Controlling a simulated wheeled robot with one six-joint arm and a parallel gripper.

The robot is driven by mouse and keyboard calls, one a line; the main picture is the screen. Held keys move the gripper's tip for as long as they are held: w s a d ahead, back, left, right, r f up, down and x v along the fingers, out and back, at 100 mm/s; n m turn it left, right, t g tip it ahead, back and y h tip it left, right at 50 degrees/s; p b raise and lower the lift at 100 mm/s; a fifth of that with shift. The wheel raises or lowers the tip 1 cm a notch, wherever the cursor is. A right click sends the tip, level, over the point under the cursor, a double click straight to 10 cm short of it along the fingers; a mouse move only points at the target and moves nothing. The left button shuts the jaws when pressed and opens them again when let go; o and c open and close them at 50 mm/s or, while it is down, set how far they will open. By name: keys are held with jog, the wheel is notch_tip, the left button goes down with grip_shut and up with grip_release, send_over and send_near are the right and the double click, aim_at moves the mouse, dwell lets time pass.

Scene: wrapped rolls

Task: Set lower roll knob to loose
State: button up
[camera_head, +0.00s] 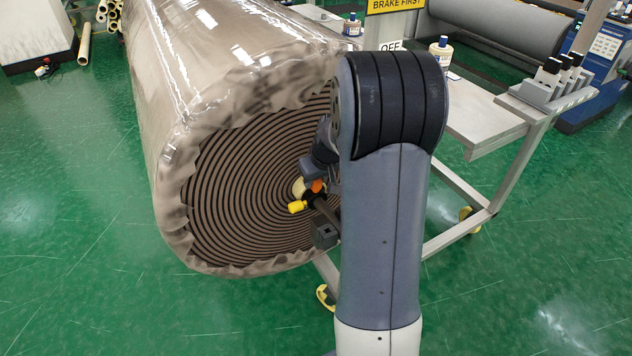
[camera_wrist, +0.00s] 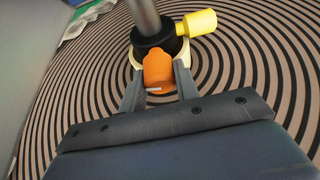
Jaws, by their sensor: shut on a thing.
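A large wrapped roll (camera_head: 235,165) shows its spiral end face, which also fills the wrist view (camera_wrist: 60,110). At its centre is a black hub (camera_wrist: 157,42) with a grey shaft (camera_wrist: 146,14) running through it. An orange knob (camera_wrist: 158,72) and a yellow knob (camera_wrist: 200,22) stick out from the hub. In the head view, the orange knob (camera_head: 317,186) sits above and right of the yellow knob (camera_head: 298,207). My gripper (camera_wrist: 158,66) is shut on the orange knob, one finger on each side. My arm partly hides the hub in the head view.
A grey metal table (camera_head: 470,125) stands right of the roll, with bottles (camera_head: 440,50) on it. A yellow "BRAKE FIRST" sign (camera_head: 397,5) and an "OFF" label (camera_head: 390,46) show behind my arm. The green floor (camera_head: 70,200) at left is clear.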

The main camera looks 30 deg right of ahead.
jog(key=shift+n, duration=0.3)
jog(key=o, duration=1)
notch_tip(320, 180, up, 10)
jog(key=shift+r+p, duration=0.1)
jog(key=shift+p, duration=0.2)
